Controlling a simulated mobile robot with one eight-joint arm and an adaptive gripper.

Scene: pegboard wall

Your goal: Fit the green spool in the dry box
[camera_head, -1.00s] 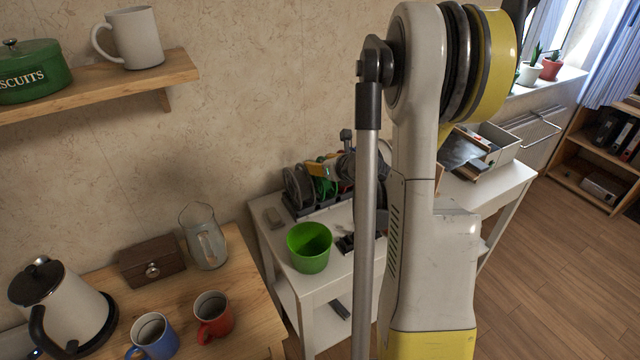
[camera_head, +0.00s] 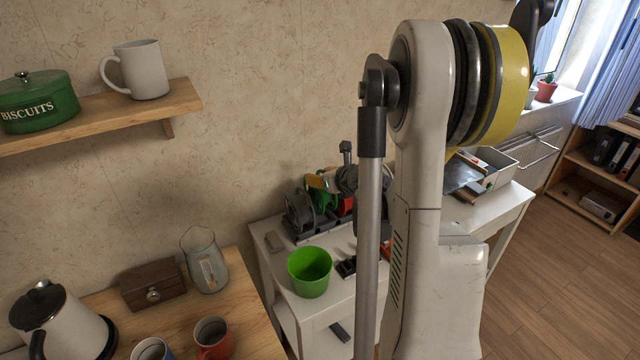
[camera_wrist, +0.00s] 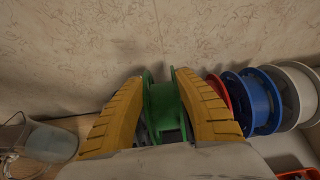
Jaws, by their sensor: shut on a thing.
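The green spool (camera_wrist: 162,112) stands between the two yellow fingers of my gripper (camera_wrist: 163,85) in the wrist view, its flanges facing the fingers. My gripper is shut on it. In the head view the green spool (camera_head: 325,199) is a small patch among the spools on the white table, partly hidden by a yellow finger. A red spool (camera_wrist: 219,92), a blue spool (camera_wrist: 250,100) and a pale grey spool (camera_wrist: 291,92) stand in a row just right of my gripper. I cannot clearly make out the dry box; a dark holder (camera_head: 300,233) shows under the spools.
A green bin (camera_head: 310,272) stands on the white table's front part, with a small dark item beside it. A grey open box (camera_head: 497,165) is at the table's right. A glass pitcher (camera_head: 204,260) stands on the wooden table at left. The wall is close behind.

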